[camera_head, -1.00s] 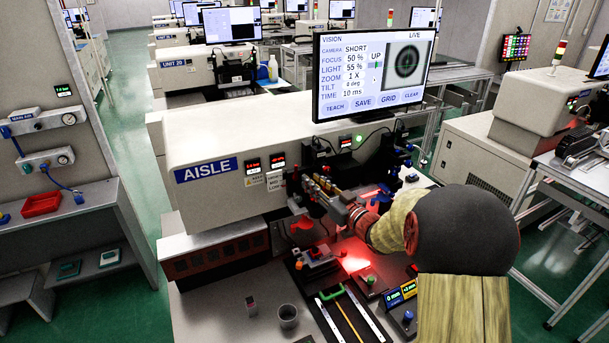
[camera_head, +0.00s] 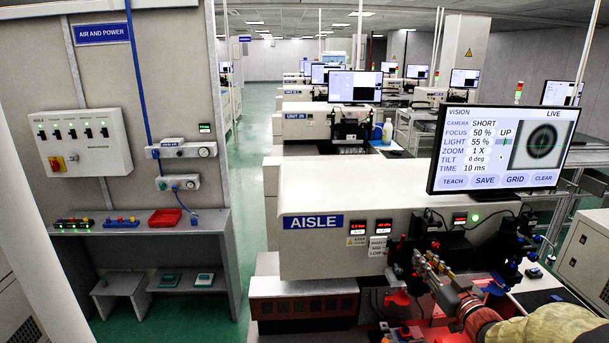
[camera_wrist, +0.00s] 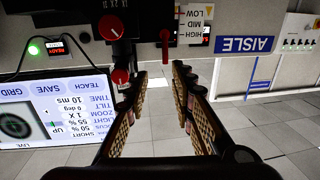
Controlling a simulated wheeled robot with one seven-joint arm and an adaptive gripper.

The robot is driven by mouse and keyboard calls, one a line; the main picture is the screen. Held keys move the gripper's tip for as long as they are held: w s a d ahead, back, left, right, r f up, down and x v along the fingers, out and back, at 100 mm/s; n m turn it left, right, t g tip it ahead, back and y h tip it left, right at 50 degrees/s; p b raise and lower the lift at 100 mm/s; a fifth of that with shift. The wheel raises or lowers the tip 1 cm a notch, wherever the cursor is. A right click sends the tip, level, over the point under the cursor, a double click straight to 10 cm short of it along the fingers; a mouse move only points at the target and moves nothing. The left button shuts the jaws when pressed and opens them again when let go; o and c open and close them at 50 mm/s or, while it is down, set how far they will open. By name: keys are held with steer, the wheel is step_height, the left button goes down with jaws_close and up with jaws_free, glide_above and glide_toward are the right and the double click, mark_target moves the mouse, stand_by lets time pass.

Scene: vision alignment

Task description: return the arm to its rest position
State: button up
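My arm (camera_head: 550,325) reaches in from the lower right of the head view, partly cut off by the frame edge. My gripper (camera_head: 430,268) is in front of the white AISLE machine (camera_head: 350,190), close to dark fixtures with red and blue knobs. In the wrist view, which is upside down, my gripper (camera_wrist: 160,85) has its two padded fingers apart with nothing between them. Red knobs (camera_wrist: 110,27) and the AISLE machine's face (camera_wrist: 225,20) lie just beyond the fingers.
The vision monitor (camera_head: 500,150) stands above the machine, near my arm; it also shows in the wrist view (camera_wrist: 55,110). A shelf with a red tray (camera_head: 165,218) and an air and power panel (camera_head: 80,143) stand left. The green aisle floor (camera_head: 180,318) is clear.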

steer(key=s+a+r+m+g+h+b, duration=0.25)
steer(key=s+a+g+h, duration=0.25)
steer(key=s, duration=0.4)
steer(key=s+a+f+g+y, duration=0.1)
steer(key=s+a, duration=0.3)
steer(key=s, duration=0.5)
steer(key=s+a+f+g+y, duration=0.1)
steer(key=s+a+f+g, duration=0.2)
steer(key=s, duration=0.6)
steer(key=s+a+f+g+b, duration=0.1)
steer(key=s+a+f+g, duration=0.1)
steer(key=s+a, duration=0.5)
steer(key=shift+s+f+n+g+y, duration=0.25)
steer(key=shift+s+n+g+y, duration=0.2)
steer(key=shift+s, duration=0.45)
